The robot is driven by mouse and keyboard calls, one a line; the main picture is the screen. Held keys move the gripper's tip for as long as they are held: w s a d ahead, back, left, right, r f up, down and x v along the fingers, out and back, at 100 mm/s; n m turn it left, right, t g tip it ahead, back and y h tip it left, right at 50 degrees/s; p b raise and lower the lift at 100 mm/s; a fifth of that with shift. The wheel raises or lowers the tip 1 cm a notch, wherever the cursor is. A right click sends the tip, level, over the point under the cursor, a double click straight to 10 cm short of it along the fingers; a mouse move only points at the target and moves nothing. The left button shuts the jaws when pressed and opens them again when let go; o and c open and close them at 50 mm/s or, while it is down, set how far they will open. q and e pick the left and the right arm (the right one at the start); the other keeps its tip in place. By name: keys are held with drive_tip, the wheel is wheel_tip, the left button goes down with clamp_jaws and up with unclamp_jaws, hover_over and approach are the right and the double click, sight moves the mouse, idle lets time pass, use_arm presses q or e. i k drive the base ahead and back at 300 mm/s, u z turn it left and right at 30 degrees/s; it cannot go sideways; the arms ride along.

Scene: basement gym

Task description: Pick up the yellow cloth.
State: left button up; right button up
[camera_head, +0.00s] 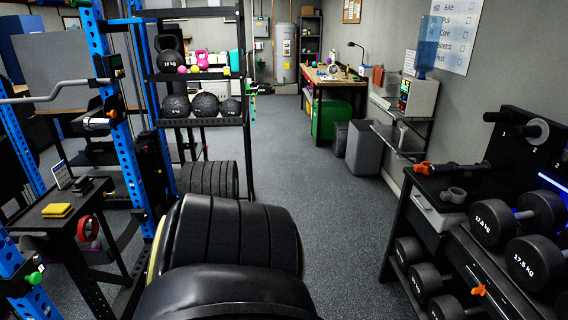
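A small folded yellow cloth (57,210) lies flat on the dark top of a small table (48,222) at the left. It sits near the table's front left part, behind the blue rack posts. Neither of my grippers shows in the head view, so nothing is seen touching the cloth.
A blue rack upright (117,115) stands just right of the small table. Large black rounded plates (240,235) fill the lower middle. A dumbbell rack (425,215) stands at the right. The grey floor (335,225) is clear between them, towards a wooden workbench (340,82).

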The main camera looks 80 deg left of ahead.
sight(59, 211)
drive_tip(key=u, duration=0.25)
drive_tip(key=i, duration=0.3)
drive_tip(key=u, duration=4.05)
